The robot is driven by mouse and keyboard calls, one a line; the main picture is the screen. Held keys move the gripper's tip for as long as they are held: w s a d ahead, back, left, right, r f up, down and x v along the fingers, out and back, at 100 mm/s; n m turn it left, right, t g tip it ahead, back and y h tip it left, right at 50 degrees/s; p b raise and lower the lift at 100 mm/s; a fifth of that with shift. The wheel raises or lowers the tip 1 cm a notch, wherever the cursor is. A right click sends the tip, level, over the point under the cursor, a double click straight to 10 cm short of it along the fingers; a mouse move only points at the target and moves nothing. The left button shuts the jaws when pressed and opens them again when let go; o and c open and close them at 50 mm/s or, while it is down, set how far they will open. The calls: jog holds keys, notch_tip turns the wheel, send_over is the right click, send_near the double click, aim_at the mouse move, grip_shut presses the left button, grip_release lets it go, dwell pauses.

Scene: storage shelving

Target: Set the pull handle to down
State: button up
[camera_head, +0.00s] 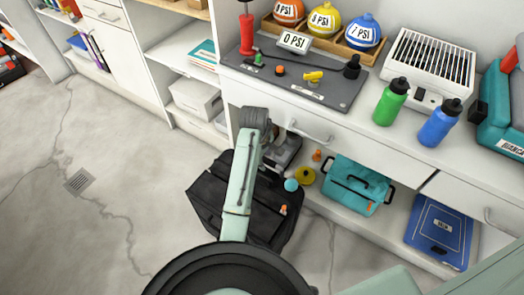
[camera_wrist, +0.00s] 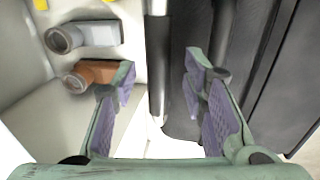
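A black bag (camera_head: 212,198) lies on the floor in front of the lower shelf in the head view, partly covered by my arm. In the wrist view a dark bag-like surface (camera_wrist: 188,60) fills the area right of centre. An upright rod (camera_wrist: 158,65), silver at the top and dark below, stands along it; it may be part of the pull handle, but I cannot see a grip. My gripper (camera_wrist: 162,80) is open, with its purple-padded fingers apart on either side of the rod's line in the picture. I cannot tell whether they touch it. In the head view the gripper (camera_head: 285,152) is small and partly hidden by my wrist.
A teal bag (camera_head: 354,183) and a blue case (camera_head: 439,230) are on the lower shelf. The counter front (camera_head: 330,125) overhangs the gripper.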

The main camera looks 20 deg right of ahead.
notch_tip(320, 180, up, 11)
jog(key=s+a, duration=0.1)
jog(key=shift+s+a, duration=0.2)
jog(key=shift+a, duration=0.2)
jog(key=shift+r, duration=0.1)
jog(key=shift+w, duration=0.1)
dwell(0.5)
